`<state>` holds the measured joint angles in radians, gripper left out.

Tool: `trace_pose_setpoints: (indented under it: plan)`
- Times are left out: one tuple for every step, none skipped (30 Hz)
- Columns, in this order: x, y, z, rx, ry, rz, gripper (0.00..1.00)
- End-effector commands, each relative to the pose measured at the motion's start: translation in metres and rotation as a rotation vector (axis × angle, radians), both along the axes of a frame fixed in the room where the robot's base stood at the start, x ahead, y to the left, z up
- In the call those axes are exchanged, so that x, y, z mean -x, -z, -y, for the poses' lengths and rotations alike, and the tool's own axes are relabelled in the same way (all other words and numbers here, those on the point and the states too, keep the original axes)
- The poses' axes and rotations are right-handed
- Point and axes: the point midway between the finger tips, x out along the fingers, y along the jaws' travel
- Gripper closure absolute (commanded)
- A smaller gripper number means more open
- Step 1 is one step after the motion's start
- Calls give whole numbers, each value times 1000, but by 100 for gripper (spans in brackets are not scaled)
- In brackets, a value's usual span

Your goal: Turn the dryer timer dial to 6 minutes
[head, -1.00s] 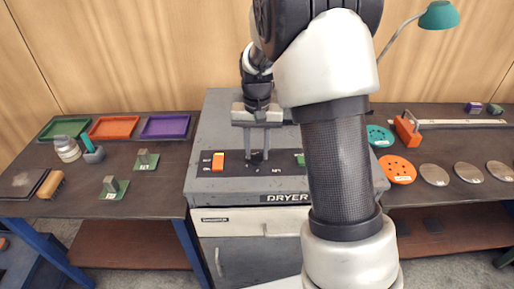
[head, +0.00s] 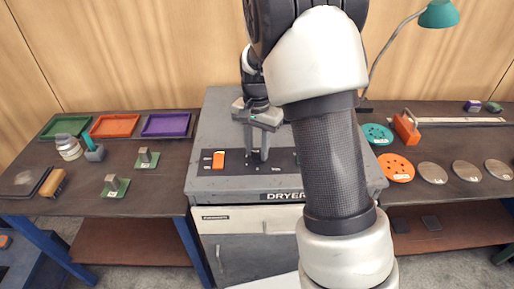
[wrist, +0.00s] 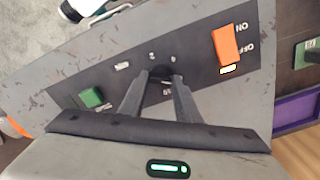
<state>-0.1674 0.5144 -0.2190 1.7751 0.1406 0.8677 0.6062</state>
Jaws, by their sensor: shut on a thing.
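The grey dryer (head: 215,125) stands in the middle, with a dark control panel on its top. My gripper (head: 257,157) points down at the panel, its two fingers closed around the small dark timer dial (wrist: 161,72). The fingers hide most of the dial and its pointer, so I cannot read its setting. My gripper also shows in the wrist view (wrist: 161,79), turned at an angle to the panel. An orange ON/OFF switch (wrist: 228,45) sits to one side of the dial, with a lit lamp beside it. A green button (wrist: 92,97) sits on the other side.
My arm covers the dryer's right part in the head view. The left table holds green, orange and purple trays (head: 166,125), a jar (head: 68,147) and small blocks. The right table holds an orange disc (head: 396,167), a teal disc (head: 377,134) and several metal discs.

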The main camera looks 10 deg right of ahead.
Motion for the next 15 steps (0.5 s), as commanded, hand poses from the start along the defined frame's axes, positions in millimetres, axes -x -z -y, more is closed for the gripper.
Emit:
trace_pose_setpoints:
  plan:
    - [-1,-1,0,0,0,4,93]
    - [-1,-1,0,0,0,4,93]
    - [-1,-1,0,0,-1,4,93]
    - [-1,-1,0,0,-1,4,93]
    - [-1,-1,0,0,-1,4,93]
    - [-1,-1,0,0,-1,4,93]
    - [-1,-1,0,0,-1,4,93]
    - [-1,-1,0,0,-1,4,65]
    - [-1,-1,0,0,-1,4,59]
    - [-1,-1,0,0,-1,3,53]
    - [-1,-1,0,0,-1,3,52]
    - [-1,-1,0,0,-1,3,52]
    - [-1,-1,0,0,-1,3,52]
    - [-1,-1,0,1,-1,2,52]
    - [-1,-1,0,0,-2,1,52]
